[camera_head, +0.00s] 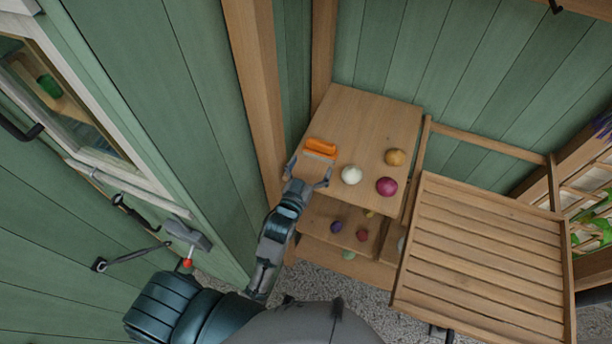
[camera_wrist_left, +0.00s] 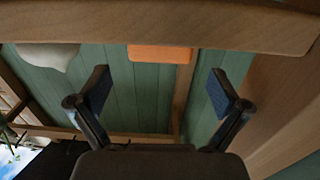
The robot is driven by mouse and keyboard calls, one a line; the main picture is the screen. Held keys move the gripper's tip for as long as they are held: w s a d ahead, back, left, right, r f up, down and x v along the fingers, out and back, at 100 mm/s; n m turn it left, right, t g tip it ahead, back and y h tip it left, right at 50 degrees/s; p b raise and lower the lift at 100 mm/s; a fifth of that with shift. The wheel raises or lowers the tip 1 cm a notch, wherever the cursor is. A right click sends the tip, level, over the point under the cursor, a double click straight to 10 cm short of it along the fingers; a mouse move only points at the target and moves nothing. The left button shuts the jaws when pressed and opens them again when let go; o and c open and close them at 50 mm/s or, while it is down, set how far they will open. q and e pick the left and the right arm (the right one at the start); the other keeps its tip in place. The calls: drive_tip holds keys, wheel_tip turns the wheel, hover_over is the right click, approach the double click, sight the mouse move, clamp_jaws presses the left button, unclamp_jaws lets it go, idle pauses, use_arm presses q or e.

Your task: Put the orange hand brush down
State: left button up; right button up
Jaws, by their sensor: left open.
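The orange hand brush (camera_head: 321,147) lies on the top board of the wooden shelf (camera_head: 372,118), near its left edge. Its pale bristle side faces the front. My left gripper (camera_head: 308,176) is open and empty at the shelf's front left corner, just in front of the brush and apart from it. In the left wrist view, the brush (camera_wrist_left: 160,53) shows as an orange block against the board (camera_wrist_left: 160,25), between and beyond the spread fingers (camera_wrist_left: 160,88). My right gripper is not in view.
A white round object (camera_head: 351,175), a magenta one (camera_head: 386,187) and an orange-tan one (camera_head: 395,157) sit right of the brush. Smaller round objects lie on lower shelves. A slatted wooden table (camera_head: 480,260) stands at right. The shelf top's back is clear.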

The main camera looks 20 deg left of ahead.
use_arm(q)
drive_tip(key=s, duration=0.5)
drive_tip(key=shift+s+a, duration=0.1)
drive_tip(key=shift+a, duration=0.05)
drive_tip(key=s+a+f+m+g, duration=0.1)
drive_tip(key=s+a+f+g, duration=0.1)
drive_tip(key=s+f+g, duration=0.65)
drive_tip(key=s+a+f+g, duration=0.2)
drive_tip(key=s+f+g, duration=0.3)
drive_tip(key=s+f, duration=0.65)
drive_tip(key=s+f+g, duration=0.1)
drive_tip(key=s+f, duration=0.1)
drive_tip(key=f, duration=1.2)
drive_tip(key=s+f+g, duration=0.1)
drive_tip(key=s+f, duration=0.1)
drive_tip(key=f, duration=1.1)
drive_tip(key=s+a+f, duration=0.1)
drive_tip(key=s+f, duration=0.6)
drive_tip(key=s, duration=0.1)
drive_tip(key=s+a+f+g+y, duration=0.1)
drive_tip(key=s+a+f, duration=0.1)
drive_tip(key=s+f, duration=0.6)
drive_tip(key=shift+s+a+f+m, duration=0.3)
drive_tip(key=shift+s+m, duration=0.1)
